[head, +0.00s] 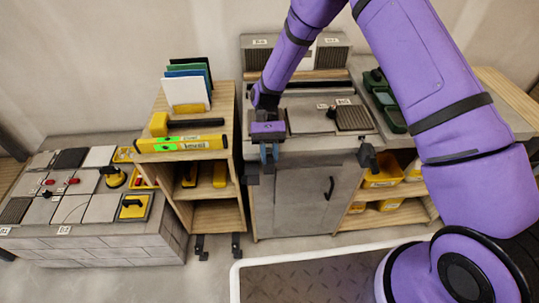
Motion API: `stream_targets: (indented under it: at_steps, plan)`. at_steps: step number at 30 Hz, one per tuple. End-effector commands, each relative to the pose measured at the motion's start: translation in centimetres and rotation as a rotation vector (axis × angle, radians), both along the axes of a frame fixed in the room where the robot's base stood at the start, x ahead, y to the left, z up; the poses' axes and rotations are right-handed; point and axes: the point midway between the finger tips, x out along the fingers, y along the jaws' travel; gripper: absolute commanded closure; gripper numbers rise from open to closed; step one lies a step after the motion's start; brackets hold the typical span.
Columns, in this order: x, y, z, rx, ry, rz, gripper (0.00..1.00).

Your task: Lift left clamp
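My gripper (269,154) points down at the front left edge of the grey workbench (300,148), with blue finger parts showing below its purple body. A dark left clamp (252,173) shows at that edge, just below and beside my fingers and partly hidden by them. I cannot tell whether the fingers touch it or are closed on it. A similar dark right clamp (368,158) sits at the front right edge of the same bench, apart from my gripper.
A wooden cart (220,150) with a yellow spirit level (182,143) stands left of the bench. Further left is a low tiled platform (90,240). Yellow bins (383,175) sit on shelves at right.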

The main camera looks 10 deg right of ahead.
Motion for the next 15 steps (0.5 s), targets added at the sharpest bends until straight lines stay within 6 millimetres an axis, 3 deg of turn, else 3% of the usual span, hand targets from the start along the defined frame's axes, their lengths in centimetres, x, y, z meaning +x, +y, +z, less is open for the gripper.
stream_targets:
  at_steps: [1, 3, 15]
  plan:
    - [0.0, -0.01, -0.01, 0.0, 0.0, 0.0, 0.7]
    - [0.0, -0.01, -0.01, 0.0, 0.0, 0.0, 0.54]
    - [0.62, 0.0, 0.3, 0.0, -0.003, -0.001, 0.53]
